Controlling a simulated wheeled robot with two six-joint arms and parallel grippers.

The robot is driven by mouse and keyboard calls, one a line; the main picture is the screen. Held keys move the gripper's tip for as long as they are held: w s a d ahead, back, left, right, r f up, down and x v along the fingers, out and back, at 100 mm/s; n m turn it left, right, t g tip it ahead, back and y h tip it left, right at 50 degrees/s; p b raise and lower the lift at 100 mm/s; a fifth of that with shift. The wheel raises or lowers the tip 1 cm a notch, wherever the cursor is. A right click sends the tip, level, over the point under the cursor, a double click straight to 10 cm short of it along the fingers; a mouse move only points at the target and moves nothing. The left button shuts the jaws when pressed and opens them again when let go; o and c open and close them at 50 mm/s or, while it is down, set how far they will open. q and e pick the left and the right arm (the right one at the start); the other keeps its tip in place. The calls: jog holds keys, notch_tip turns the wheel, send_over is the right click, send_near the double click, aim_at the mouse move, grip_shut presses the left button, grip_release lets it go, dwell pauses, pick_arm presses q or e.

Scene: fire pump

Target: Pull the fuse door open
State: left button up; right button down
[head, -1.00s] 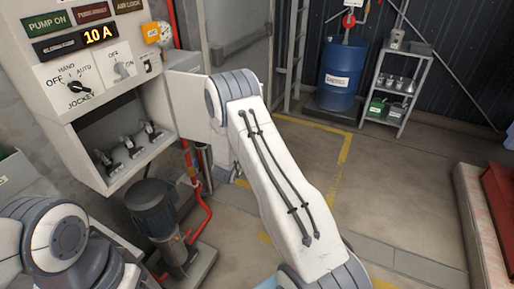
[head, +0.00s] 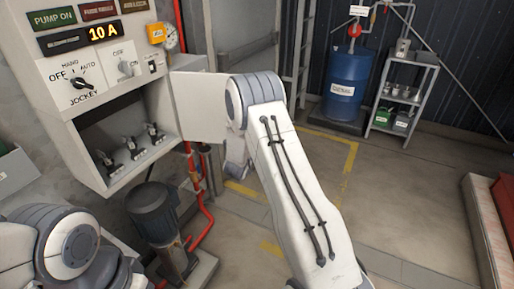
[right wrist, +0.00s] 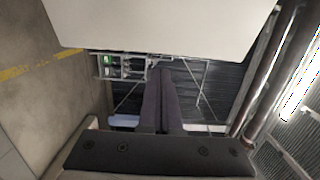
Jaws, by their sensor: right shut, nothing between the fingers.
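The fuse door (head: 201,106) is a plain pale panel standing swung out on the right side of the fuse compartment (head: 125,125). The compartment is open, with several fuse holders inside. My right arm covers the door's outer edge in the head view. In the right wrist view the pale panel of the door (right wrist: 165,28) fills the top. My right gripper (right wrist: 164,75) is shut and empty, its dark fingers together below the panel in the picture. Whether the fingers touch the door cannot be told. My left gripper is out of view; only part of the left arm shows at lower left.
A grey pump motor (head: 155,213) with red pipes (head: 203,212) stands below the compartment. A blue barrel (head: 347,85) and a metal shelf (head: 403,100) stand at the back. Open floor (head: 400,210) lies to the right of my right arm.

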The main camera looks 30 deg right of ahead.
jog(key=s+d+b+v, duration=0.1)
jog(key=s+b+v, duration=0.15)
jog(key=v, duration=0.85)
jog(key=w+a+f+n+t+y, duration=0.1)
jog(key=w+a+n+y, duration=0.1)
jog(key=a+n+y, duration=0.35)
jog(key=w+a+n+t+y, duration=0.1)
jog(key=w+a+n+y, duration=0.15)
jog(key=a, duration=0.65)
jog(key=s+a+n+g+y, duration=0.2)
jog(key=s+a+n+y, duration=0.25)
jog(key=a, duration=0.35)
jog(key=s+a+n+g+y, duration=0.2)
jog(key=s+a+n+y, duration=0.3)
jog(key=a, duration=0.3)
jog(key=s+a+n+g, duration=0.2)
jog(key=s+n+g, duration=0.1)
jog(key=s+n, duration=0.4)
jog(key=s+a+n+g, duration=0.2)
jog(key=s+a+n, duration=0.15)
jog(key=s, duration=0.45)
jog(key=s+d+n+g+h, duration=0.1)
jog(key=s+d+n+g, duration=0.1)
jog(key=s, duration=0.4)
jog(key=s+d+n+g+h, duration=0.1)
jog(key=s+d+n+g, duration=0.1)
jog(key=s+d+n, duration=0.2)
jog(key=shift+s+n+b, duration=0.35)
jog(key=shift+s+n, duration=0.55)
